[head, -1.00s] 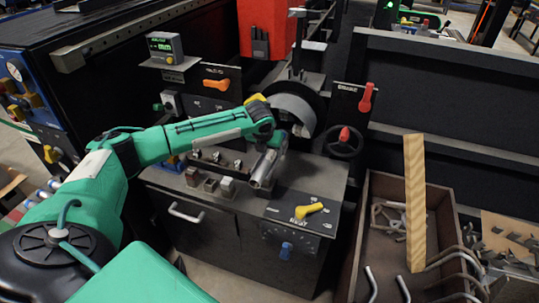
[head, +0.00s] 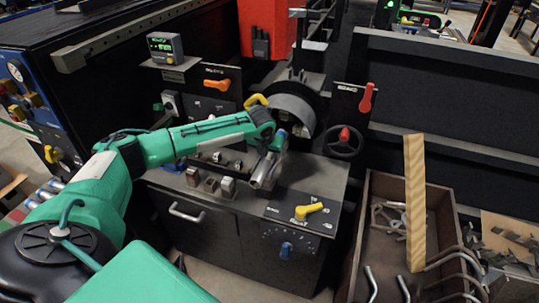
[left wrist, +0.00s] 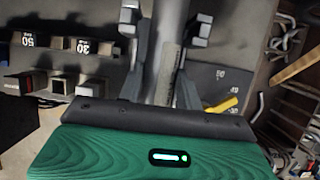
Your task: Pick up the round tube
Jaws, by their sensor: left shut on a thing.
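The round tube (head: 264,170) is a short grey metal cylinder, tilted, at the end of my left arm in the head view. My left gripper (head: 274,152) is shut on it above the front of the machine top. In the left wrist view the tube (left wrist: 167,50) runs up the middle of the picture between the two fingers of the left gripper (left wrist: 166,75). The tube's far end runs out of the top of that view. My right gripper is not in view.
A black panel with a yellow lever (head: 309,210) is close to the right of the tube. Several small blocks (head: 210,183) stand to its left. A bin (head: 368,210) with bent metal pieces and a wooden plank (head: 415,200) stands at the right.

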